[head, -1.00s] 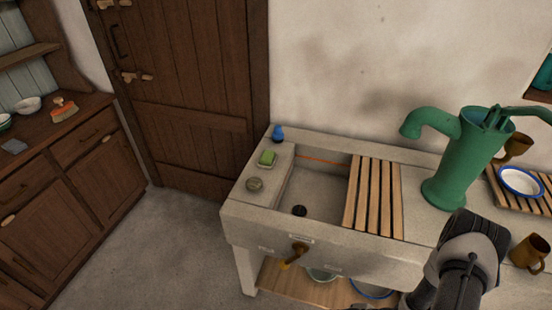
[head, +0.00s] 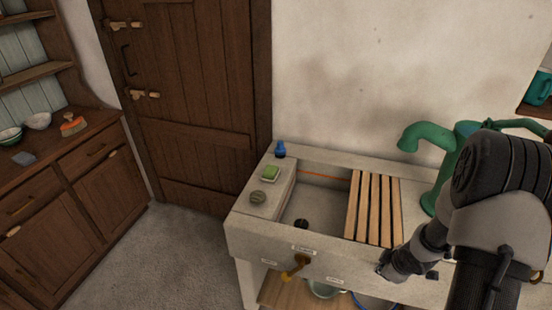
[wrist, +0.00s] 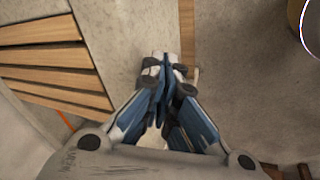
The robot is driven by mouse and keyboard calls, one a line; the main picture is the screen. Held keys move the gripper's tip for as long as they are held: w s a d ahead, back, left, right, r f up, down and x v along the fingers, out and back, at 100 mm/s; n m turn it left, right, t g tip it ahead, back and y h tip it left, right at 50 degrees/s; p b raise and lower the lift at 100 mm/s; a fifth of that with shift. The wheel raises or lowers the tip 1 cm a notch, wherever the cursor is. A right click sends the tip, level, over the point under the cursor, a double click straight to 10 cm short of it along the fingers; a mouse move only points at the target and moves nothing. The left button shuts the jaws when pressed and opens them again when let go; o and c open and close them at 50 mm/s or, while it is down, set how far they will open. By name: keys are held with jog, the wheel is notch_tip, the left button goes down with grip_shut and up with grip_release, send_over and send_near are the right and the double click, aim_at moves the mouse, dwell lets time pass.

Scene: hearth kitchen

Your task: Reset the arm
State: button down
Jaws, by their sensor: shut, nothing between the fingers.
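My gripper (wrist: 163,65) is at the centre of the wrist view, with its blue-padded fingers together and nothing between them. It points down over the pale stone front of the sink unit, apart from the slatted rack. In the head view my arm comes in from the right and bends down and left in front of the sink (head: 262,235).
A wooden slatted rack (head: 374,207) lies across the sink; its slats also show in the wrist view (wrist: 40,32). A green pump (head: 425,136) stands behind my arm. Green soap (head: 270,172) and a blue item (head: 280,149) sit at left.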

jog(key=s+a+r+m+h, duration=0.1)
jog(key=s+a+r+m, duration=0.15)
jog(key=r, duration=0.85)
jog(key=s+a+r+m+h, duration=0.1)
jog(key=r+m+h, duration=0.15)
jog(key=r, duration=0.85)
jog(key=s+a+r+m+y, duration=0.2)
jog(key=s+a+r, duration=0.3)
jog(key=s+a, duration=0.2)
jog(key=s+a+r+m+y, duration=0.2)
jog(key=s+a+r, duration=0.3)
jog(key=s, duration=0.6)
jog(key=a+m, duration=0.1)
jog(key=a, duration=0.1)
jog(key=shift+s+a+r, duration=0.2)
jog(key=shift+s+a, duration=0.1)
jog(key=shift+s, duration=0.1)
